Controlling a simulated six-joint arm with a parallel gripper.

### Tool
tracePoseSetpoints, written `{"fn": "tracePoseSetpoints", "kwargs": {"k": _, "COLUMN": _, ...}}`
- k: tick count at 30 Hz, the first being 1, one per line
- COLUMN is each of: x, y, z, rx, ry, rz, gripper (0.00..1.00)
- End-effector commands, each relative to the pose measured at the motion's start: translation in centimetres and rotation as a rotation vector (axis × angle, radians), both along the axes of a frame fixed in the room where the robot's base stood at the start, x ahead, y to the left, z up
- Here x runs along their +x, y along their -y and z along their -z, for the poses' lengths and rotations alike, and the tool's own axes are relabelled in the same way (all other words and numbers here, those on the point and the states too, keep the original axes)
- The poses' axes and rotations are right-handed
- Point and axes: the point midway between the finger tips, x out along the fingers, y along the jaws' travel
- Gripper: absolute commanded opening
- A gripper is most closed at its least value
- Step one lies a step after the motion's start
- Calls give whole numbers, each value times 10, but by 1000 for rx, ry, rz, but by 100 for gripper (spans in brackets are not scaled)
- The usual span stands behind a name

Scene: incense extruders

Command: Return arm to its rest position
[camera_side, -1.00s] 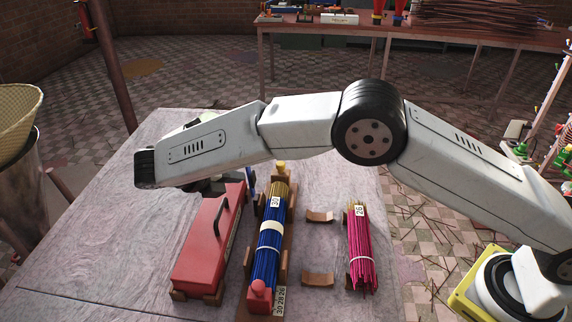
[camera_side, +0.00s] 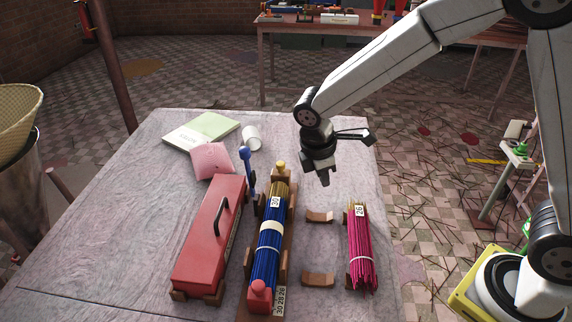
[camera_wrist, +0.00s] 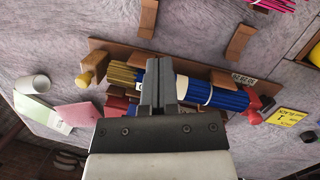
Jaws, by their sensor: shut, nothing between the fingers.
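My gripper (camera_side: 324,177) hangs pointing down above the table, over the far end of the empty holder pair, with its fingers together and nothing in them. In the wrist view the shut fingers (camera_wrist: 158,82) show in front of the blue bundle (camera_wrist: 222,96). My arm reaches in from the right of the side view. The blue incense bundle (camera_side: 267,258), tagged 30, lies in a wooden cradle left of my gripper. A pink bundle (camera_side: 360,250), tagged 26, lies on supports to the right.
A red box with a black handle (camera_side: 205,245) lies left of the blue bundle. Two empty wooden supports (camera_side: 319,279) sit between the bundles. A pink pad (camera_side: 213,160), a green-and-white booklet (camera_side: 205,128) and a white cup (camera_side: 251,137) are at the table's back. The table's left front is clear.

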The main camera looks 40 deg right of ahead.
Motion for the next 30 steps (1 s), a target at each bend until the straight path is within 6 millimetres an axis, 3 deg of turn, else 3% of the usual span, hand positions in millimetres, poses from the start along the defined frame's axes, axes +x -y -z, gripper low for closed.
{"fn": "tracePoseSetpoints", "kwargs": {"k": 12, "x": -76, "y": 42, "z": 5, "rx": 229, "ry": 244, "rz": 719, "gripper": 0}}
{"fn": "tracePoseSetpoints", "kwargs": {"k": 18, "x": -103, "y": 53, "z": 8, "rx": 299, "ry": 324, "rz": 979, "gripper": 0}}
{"fn": "tracePoseSetpoints", "kwargs": {"k": 30, "x": -113, "y": 57, "z": 10, "rx": 325, "ry": 353, "rz": 1079, "gripper": 0}}
